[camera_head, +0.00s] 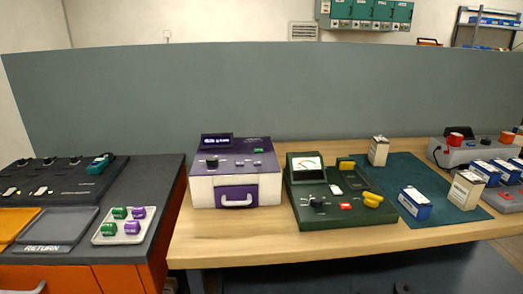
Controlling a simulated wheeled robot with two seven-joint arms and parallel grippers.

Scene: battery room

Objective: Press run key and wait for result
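A purple and white device (262,185) stands on the wooden bench, with a lit display (217,142), a black knob (212,162), a green key (258,150) and small pale keys (241,164). Its front has a purple drawer (237,191) with a white handle, which looks shut. To its right is a dark green tester (330,220) with a needle meter (307,164), a black knob (317,202), a red key (345,206) and yellow parts (373,200). The labels are too small to read, so I cannot tell which key is the run key. Neither gripper is in view.
A green mat (440,216) at right holds boxes, including a blue and white one (414,203). A grey unit (458,154) stands beyond. On the dark left counter are a tray (98,239) of green and purple pieces and a grey RETURN tray (60,226). A grey partition (270,95) stands behind.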

